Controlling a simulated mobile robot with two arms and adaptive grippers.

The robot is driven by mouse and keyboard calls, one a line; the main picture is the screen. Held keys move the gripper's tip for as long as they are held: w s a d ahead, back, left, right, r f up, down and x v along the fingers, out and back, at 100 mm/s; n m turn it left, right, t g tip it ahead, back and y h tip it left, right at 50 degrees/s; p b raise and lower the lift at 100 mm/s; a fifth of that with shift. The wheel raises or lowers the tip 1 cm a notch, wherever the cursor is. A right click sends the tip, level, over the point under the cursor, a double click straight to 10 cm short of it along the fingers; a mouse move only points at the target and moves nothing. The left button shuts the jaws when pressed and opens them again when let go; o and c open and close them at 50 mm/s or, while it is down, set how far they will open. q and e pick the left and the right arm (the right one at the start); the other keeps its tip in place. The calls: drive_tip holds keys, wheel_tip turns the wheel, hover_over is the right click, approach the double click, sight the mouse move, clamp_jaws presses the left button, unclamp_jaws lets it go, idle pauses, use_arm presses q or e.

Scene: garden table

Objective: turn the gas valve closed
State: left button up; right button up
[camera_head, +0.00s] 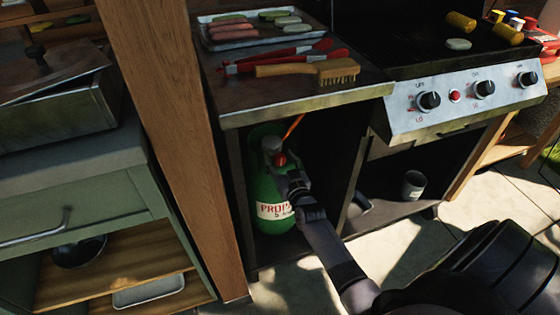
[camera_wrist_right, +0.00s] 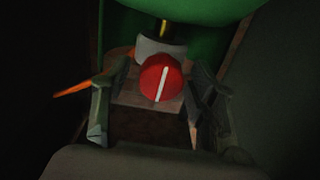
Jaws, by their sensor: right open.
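A green propane bottle (camera_head: 268,193) stands upright in the open cabinet under the grill's side shelf. Its red valve knob (camera_head: 280,160) is at the top, with a metal fitting beside it. In the right wrist view the round red knob (camera_wrist_right: 161,77) carries a white line, slightly tilted from vertical. My right gripper (camera_head: 284,172) is at the knob and partly covers the bottle's top and label. In the wrist view its open fingers (camera_wrist_right: 150,105) stand on either side of the knob, with a gap on both sides. My left gripper is not in view.
An orange hose (camera_head: 293,126) runs up from the bottle. The cabinet's side walls and the shelf above (camera_head: 300,93) enclose my right gripper closely. A wooden post (camera_head: 165,120) stands left of the cabinet. A grey cup (camera_head: 413,185) sits in the compartment to the right.

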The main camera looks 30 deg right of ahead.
drive_tip(key=c, duration=1.1)
drive_tip(key=shift+c, duration=0.2)
